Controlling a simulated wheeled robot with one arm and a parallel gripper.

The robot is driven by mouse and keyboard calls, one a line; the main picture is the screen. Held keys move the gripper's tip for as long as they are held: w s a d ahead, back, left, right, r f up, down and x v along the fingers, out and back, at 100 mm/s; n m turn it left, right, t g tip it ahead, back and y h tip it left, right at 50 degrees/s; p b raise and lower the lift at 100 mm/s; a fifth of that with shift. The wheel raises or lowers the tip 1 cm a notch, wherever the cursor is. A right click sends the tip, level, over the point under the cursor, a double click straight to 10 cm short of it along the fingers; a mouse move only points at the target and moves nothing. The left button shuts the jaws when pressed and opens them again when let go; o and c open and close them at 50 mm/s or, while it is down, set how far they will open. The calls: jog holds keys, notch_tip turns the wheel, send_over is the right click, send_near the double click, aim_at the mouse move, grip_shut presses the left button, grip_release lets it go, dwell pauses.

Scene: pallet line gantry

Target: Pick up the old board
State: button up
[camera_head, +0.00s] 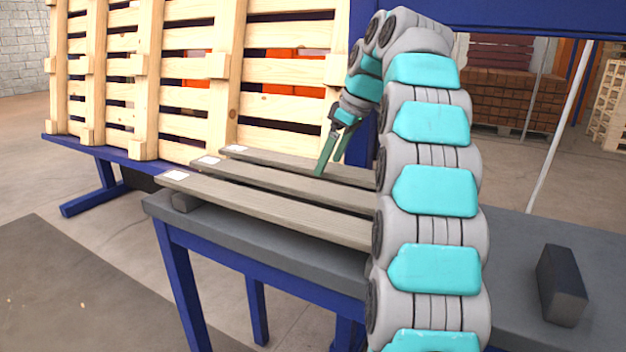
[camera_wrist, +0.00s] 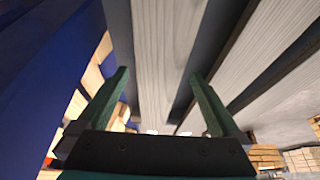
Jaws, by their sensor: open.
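Three weathered grey boards lie side by side on a grey-topped table (camera_head: 170,208): a near one (camera_head: 270,214), a middle one (camera_head: 290,186) and a far one (camera_head: 280,166). Each has a white label at its left end, too small to read. Their right parts are hidden behind my arm. My gripper (camera_head: 329,164) is open and points down at the far board. In the wrist view, my gripper (camera_wrist: 159,74) has one finger on each side of a pale grey board (camera_wrist: 165,50), with gaps on both sides. No board is held.
Wooden pallets (camera_head: 150,80) stand upright behind the table's left part, on a blue frame. A dark block (camera_head: 562,285) lies on the table at right. A blue beam (camera_head: 540,18) crosses the top right. Stacked bricks (camera_head: 500,90) stand farther back.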

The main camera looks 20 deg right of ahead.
jog(key=shift+w+a+f, duration=0.1)
jog(key=shift+f, duration=0.15)
jog(key=c, duration=1.6)
